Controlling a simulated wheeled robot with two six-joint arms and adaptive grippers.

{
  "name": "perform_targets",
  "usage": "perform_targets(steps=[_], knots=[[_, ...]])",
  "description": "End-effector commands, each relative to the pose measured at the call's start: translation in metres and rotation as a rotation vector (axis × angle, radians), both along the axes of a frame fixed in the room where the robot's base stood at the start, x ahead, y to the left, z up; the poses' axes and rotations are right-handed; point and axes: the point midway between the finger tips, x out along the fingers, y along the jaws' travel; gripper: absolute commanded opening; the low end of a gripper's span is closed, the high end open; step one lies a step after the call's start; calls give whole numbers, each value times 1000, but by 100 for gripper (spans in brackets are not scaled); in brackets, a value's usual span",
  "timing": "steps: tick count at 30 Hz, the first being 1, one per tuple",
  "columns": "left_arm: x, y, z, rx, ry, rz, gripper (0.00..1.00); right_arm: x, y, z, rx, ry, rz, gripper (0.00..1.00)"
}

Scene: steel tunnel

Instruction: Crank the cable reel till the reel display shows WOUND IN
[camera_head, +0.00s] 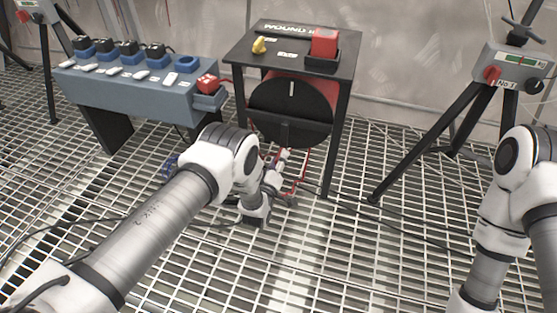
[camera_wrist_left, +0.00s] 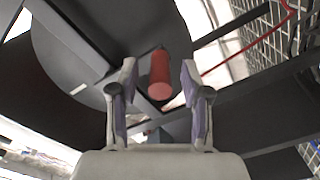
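The cable reel's black disc (camera_head: 290,112) is upright under a dark stand top (camera_head: 290,62), with a red drum behind its upper edge. A white mark is on the disc. A dark strip with white lettering (camera_head: 287,29) lies on the stand top; the words are too small and turned to read surely. My left gripper (camera_head: 279,165) is low in front of the disc. In the left wrist view its fingers (camera_wrist_left: 160,95) are apart, with the red crank handle (camera_wrist_left: 159,75) between them and gaps on both sides. The disc (camera_wrist_left: 105,50) fills that view's upper left. My right gripper is outside the view.
A red block (camera_head: 323,42) and a yellow knob (camera_head: 259,45) are on the stand top. A grey socket panel (camera_head: 140,85) stands left. A tripod box (camera_head: 512,68) stands right. Cables cross the grating floor. The stand's legs flank the disc.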

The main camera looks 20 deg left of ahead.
Motion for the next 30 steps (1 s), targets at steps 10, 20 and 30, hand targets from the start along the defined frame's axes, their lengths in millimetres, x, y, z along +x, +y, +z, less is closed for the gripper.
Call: perform_targets(steps=[10, 20, 30], knots=[[-12, 1, -1, 1, 2, 0, 48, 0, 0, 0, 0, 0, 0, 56], [-91, 3, -1, 1, 6, 0, 48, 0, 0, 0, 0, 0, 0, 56], [-120, 4, 0, 0, -1, -1, 48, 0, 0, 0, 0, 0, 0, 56]])
